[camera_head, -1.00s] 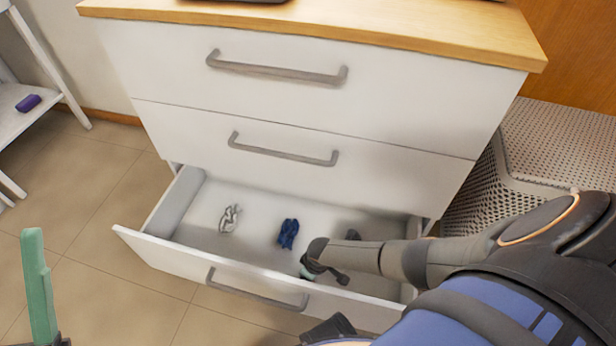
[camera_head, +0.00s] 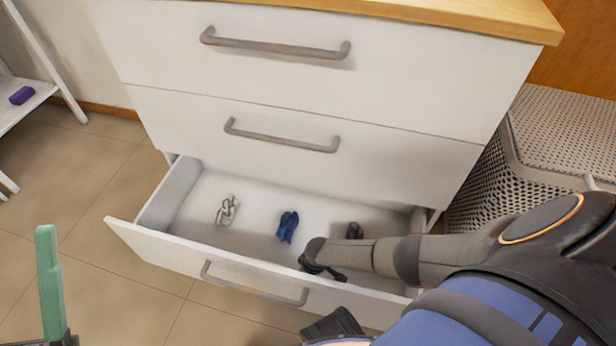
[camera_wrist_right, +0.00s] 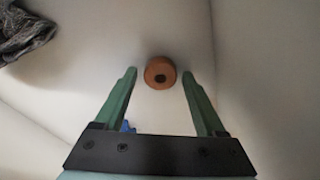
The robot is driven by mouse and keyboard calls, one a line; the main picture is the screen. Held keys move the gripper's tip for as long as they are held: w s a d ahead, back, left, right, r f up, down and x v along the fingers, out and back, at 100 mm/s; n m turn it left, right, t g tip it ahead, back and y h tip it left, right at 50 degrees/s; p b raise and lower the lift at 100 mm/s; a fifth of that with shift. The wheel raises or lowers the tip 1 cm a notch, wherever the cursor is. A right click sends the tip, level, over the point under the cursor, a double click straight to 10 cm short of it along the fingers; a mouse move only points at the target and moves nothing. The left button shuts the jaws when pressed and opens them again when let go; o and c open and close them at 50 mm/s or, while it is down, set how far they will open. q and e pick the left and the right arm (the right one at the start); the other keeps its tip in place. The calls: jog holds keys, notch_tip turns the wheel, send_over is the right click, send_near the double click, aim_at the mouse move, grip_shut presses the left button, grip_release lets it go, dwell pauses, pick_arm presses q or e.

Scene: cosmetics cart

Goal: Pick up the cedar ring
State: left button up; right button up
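The cedar ring (camera_wrist_right: 160,73) is a small round orange-brown piece with a dark centre hole. In the right wrist view it lies on the pale drawer floor between the fingertips of my right gripper (camera_wrist_right: 160,75). The two green fingers are apart, one on each side of the ring, and I see no clear contact. In the head view my right arm reaches into the open bottom drawer (camera_head: 180,197), and the ring is hidden there. My left gripper (camera_head: 50,285) shows only one green finger at the lower left, away from the drawer.
A silvery crumpled item (camera_head: 228,210), a blue one (camera_head: 287,227) and a dark one (camera_head: 354,230) lie in the drawer. The dark item also shows in the wrist view (camera_wrist_right: 25,33). The drawer's front panel (camera_head: 150,246) and side walls bound the space.

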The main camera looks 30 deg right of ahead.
grip_shut()
dwell(0.3)
